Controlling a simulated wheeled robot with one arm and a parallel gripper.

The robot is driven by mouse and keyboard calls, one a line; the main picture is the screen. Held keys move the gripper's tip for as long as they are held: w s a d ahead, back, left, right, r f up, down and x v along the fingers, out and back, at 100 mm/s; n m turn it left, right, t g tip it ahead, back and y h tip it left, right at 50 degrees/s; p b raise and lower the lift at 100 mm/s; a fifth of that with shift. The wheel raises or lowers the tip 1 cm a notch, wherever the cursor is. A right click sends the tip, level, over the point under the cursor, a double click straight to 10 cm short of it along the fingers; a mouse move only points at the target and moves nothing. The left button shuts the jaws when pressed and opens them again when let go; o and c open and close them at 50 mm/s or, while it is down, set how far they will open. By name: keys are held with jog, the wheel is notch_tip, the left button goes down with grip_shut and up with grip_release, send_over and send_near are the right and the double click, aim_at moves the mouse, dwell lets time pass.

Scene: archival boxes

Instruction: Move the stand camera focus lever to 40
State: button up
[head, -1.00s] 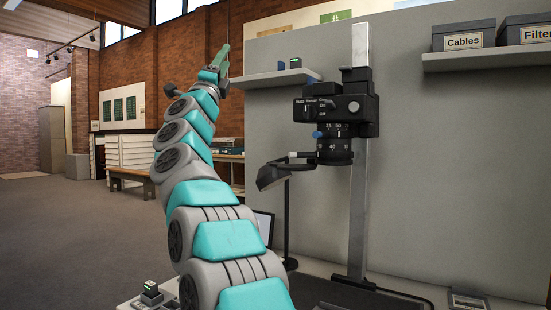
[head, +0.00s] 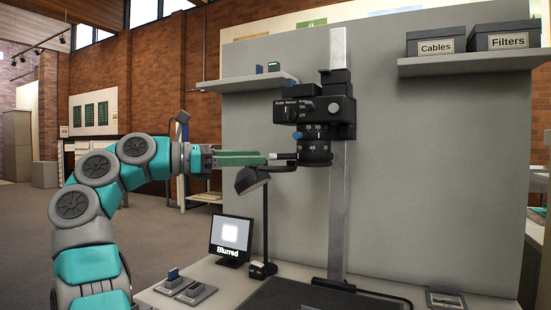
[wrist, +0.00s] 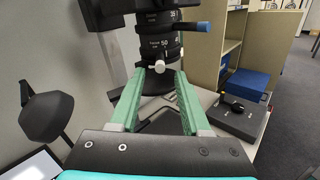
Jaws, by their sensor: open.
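The stand camera (head: 316,110) hangs on a tall metal column, its black numbered lens (head: 314,150) pointing down. A short white-tipped lever (head: 283,156) sticks out left from the lower ring; it also shows in the wrist view (wrist: 157,66), below a ring marked "Focus" and 50. A blue-tipped lever (head: 297,135) sits higher; in the wrist view it points right (wrist: 203,26). My gripper (head: 266,158) is open, its green fingers level with the white lever. In the wrist view the white tip lies between and just beyond the fingertips (wrist: 160,73); I cannot tell contact.
A screen (head: 230,240) reads "Blurred". A dark lamp (head: 252,180) on a stand rises just below my fingers. Small devices (head: 185,286) lie on the table.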

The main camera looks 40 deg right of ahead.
aim_at(279, 156)
jog(key=x, duration=0.6)
jog(key=shift+s+d+b, duration=0.15)
jog(key=shift+d+b, duration=0.15)
jog(key=shift+d, duration=0.05)
grip_shut()
dwell(1.1)
